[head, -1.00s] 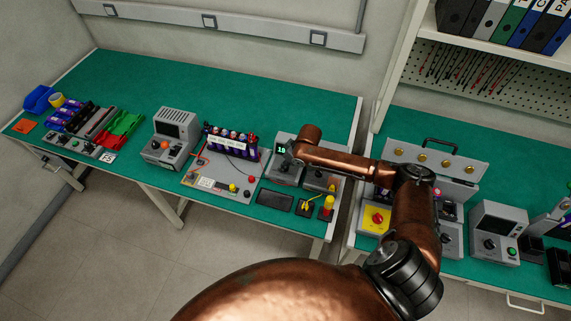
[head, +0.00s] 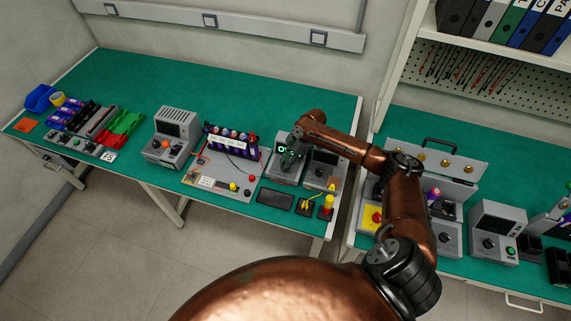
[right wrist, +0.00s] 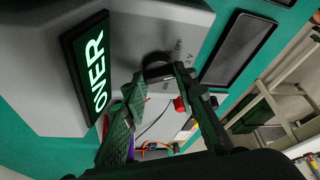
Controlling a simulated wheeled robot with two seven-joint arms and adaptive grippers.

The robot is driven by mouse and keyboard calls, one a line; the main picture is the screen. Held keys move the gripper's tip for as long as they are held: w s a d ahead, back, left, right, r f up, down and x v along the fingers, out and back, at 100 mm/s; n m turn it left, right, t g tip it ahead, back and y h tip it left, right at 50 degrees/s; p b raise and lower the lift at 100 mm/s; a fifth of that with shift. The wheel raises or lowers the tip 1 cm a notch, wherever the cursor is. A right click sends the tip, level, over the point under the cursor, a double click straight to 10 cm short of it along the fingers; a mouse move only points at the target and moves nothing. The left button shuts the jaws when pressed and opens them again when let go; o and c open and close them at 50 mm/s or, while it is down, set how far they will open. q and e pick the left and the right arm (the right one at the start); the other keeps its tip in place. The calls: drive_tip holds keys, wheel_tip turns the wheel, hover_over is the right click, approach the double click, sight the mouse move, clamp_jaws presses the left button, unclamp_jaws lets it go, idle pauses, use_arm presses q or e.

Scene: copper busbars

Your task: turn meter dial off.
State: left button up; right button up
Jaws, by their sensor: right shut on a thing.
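The meter is a grey box (head: 283,172) near the right end of the left green bench. Its lit display (right wrist: 88,65) reads "OVER" in the right wrist view. The dark round dial (right wrist: 155,62) is on its face beside the display, close to small printed marks. My right gripper (right wrist: 158,76) is over the meter face with its fingers on either side of the dial, shut on it. The fingertips hide part of the dial, so its pointer cannot be read. My left gripper is not in view.
A second grey device (head: 323,167) stands right of the meter. A black flat pad (head: 275,199) and a yellow-red part (head: 327,205) lie in front. A board with purple cells (head: 228,142) is to the left. A gap separates the two benches.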

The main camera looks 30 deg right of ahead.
drive_tip(key=n+b, duration=0.1)
drive_tip(key=n+g+b, duration=0.1)
drive_tip(key=n, duration=0.1)
drive_tip(key=shift+w+f+n, duration=0.15)
drive_tip(key=shift+n, duration=0.15)
drive_tip(key=shift+n+g+b, duration=0.8)
drive_tip(key=shift+n+b, duration=0.5)
drive_tip(key=shift+n, duration=0.3)
drive_tip(key=shift+d, duration=0.1)
drive_tip(key=o, duration=1.2)
drive_tip(key=shift+c, duration=0.2)
drive_tip(key=v, duration=1.2)
